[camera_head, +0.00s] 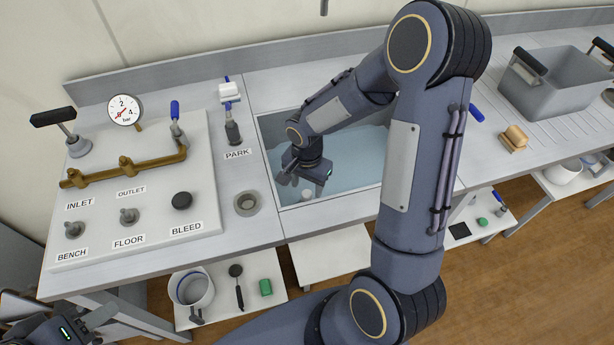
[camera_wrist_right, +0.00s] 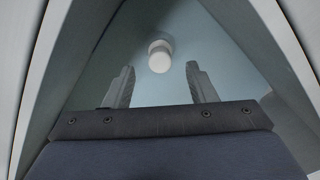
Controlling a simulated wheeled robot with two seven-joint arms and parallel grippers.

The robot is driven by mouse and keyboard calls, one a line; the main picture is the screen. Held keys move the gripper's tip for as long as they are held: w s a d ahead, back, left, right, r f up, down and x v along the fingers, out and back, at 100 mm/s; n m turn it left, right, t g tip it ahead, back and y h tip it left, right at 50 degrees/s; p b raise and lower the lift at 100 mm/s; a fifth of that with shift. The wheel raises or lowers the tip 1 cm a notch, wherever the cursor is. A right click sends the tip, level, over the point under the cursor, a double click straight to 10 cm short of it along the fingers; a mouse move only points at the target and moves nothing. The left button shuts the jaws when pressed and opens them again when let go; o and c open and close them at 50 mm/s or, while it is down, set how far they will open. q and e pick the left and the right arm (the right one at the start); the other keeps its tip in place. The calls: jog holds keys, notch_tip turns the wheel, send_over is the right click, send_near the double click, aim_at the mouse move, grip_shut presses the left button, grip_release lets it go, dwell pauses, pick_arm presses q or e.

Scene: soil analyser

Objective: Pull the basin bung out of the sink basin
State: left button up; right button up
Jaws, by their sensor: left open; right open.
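The sink basin (camera_head: 272,128) is sunk in the steel bench and looks filled with pale blue water. My right arm reaches down into it. My right gripper (camera_head: 286,180) is low at the basin's front left, open and empty. In the right wrist view the basin bung (camera_wrist_right: 159,56), a short white cylinder, stands beyond the two open fingertips, roughly in line with the gap and apart from them. In the head view a small pale piece just right of the gripper looks like the bung (camera_head: 307,194). My left gripper (camera_head: 25,308) is at the bottom left corner, away from the basin, partly cut off.
Left of the basin is a valve panel (camera_head: 205,210) with brass pipe and gauge (camera_head: 124,110). A round hole (camera_head: 247,203) lies between panel and basin. On the right are a grey tub (camera_head: 565,85) and a wooden brush (camera_head: 513,138). A bucket (camera_head: 192,289) stands on the lower shelf.

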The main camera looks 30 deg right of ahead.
aim_at(307, 193)
jog(key=shift+f, duration=2.4)
grip_shut()
jog(key=shift+r, duration=0.65)
jog(key=shift+r+p, duration=1.55)
jog(key=shift+r, duration=0.65)
